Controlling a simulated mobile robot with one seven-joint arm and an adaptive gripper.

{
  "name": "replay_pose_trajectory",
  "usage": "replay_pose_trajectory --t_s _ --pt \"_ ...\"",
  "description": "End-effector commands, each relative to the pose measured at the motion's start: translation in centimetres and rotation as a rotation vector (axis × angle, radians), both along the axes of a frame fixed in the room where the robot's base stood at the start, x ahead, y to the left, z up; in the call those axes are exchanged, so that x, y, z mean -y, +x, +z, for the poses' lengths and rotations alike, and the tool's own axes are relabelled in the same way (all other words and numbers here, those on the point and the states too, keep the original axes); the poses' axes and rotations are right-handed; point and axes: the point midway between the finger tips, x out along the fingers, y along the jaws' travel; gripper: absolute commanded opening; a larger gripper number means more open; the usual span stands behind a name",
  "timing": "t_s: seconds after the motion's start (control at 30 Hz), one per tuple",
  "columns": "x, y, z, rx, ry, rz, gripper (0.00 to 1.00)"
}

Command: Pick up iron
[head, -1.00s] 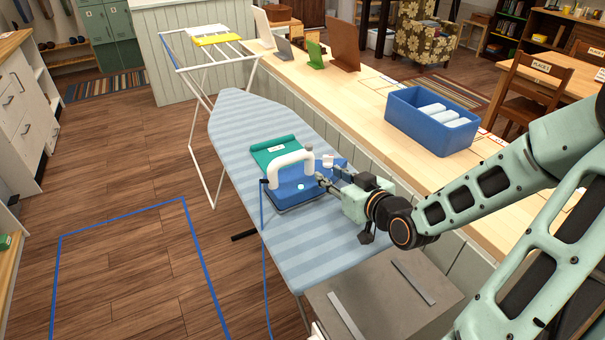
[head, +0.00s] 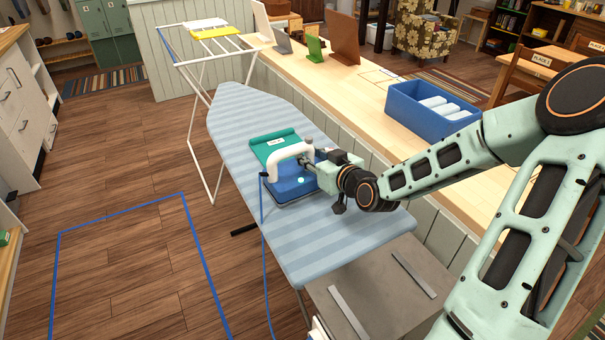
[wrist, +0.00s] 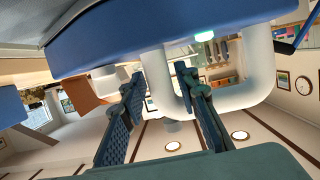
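The iron (head: 290,186) has a blue body and a white loop handle (head: 290,152). It rests on the striped ironing board (head: 300,243), beside a folded teal cloth. In the wrist view the iron's blue body (wrist: 130,35) fills the top, with the white handle (wrist: 240,95) hanging below it. My gripper (head: 307,158) is at the right side of the handle. In the wrist view my gripper (wrist: 158,78) is open, and one post of the handle shows between its two fingers. I cannot tell whether either finger touches it.
The teal cloth (head: 268,144) lies behind the iron. A blue cord (head: 264,230) hangs off the board's left side. A wooden counter (head: 360,110) with a blue bin (head: 425,122) runs along the right. A white drying rack (head: 205,70) stands behind the board. The floor at left is clear.

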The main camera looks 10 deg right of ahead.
Motion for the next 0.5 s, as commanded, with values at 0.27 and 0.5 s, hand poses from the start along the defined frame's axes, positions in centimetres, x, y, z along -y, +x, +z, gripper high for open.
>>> replay_pose_trajectory --t_s 0.27,0.5 --pt "-0.12 0.50 -0.22 -0.001 0.000 -0.001 0.29" --pt "-0.13 0.48 -0.22 -0.001 0.000 -0.001 0.06"
